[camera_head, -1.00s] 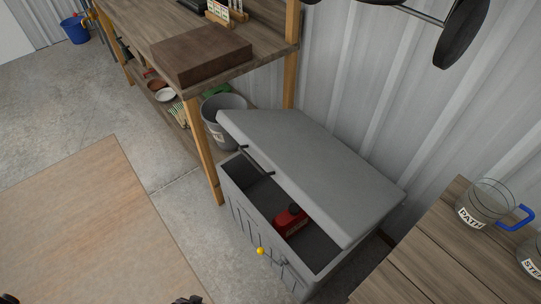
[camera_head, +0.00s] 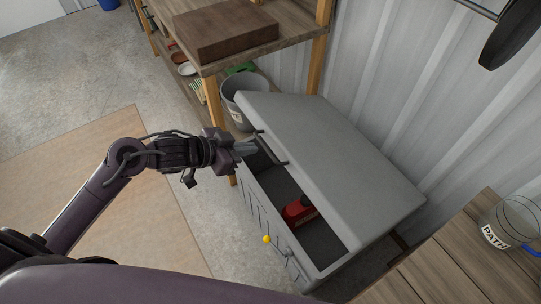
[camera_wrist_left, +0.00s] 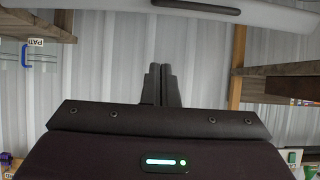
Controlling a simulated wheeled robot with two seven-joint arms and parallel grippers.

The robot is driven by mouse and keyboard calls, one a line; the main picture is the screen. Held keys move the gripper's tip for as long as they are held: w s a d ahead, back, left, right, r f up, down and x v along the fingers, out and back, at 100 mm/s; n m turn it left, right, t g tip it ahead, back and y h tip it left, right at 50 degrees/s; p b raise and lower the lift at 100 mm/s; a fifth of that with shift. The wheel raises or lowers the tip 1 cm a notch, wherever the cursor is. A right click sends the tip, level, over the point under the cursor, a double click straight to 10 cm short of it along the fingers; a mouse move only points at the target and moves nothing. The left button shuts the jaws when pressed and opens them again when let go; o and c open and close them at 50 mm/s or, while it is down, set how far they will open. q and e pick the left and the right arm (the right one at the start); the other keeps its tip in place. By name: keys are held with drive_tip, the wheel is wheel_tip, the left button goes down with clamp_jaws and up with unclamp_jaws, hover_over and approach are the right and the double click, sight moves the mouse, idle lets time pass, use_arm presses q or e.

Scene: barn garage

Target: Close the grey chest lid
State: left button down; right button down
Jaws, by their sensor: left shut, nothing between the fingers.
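The grey chest (camera_head: 283,220) stands against the metal wall with its grey lid (camera_head: 330,160) partly open, tilted up over the box. A dark handle bar shows near the lid's front edge, and a red object (camera_head: 299,211) lies inside. My left gripper (camera_head: 248,149) is shut and empty, at the chest's left front corner near the lid's front edge; I cannot tell whether it touches. In the left wrist view the shut fingers (camera_wrist_left: 159,84) point at the wall, and a pale edge with a dark bar, likely the lid (camera_wrist_left: 270,14), crosses the top. My right gripper does not show.
A wooden workbench (camera_head: 290,42) with a brown box (camera_head: 225,30) stands behind on the left, a grey bucket (camera_head: 232,104) beside the chest.

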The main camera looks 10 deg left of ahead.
use_arm(q)
hover_over(275, 160)
wheel_tip(275, 160, down, 5)
drive_tip(key=shift+f, duration=0.15)
drive_tip(key=f, duration=0.2)
drive_tip(key=s+a+f, duration=0.1)
drive_tip(key=shift+f+p, duration=0.25)
drive_tip(key=shift+p, duration=0.1)
drive_tip(key=shift+a, duration=0.1)
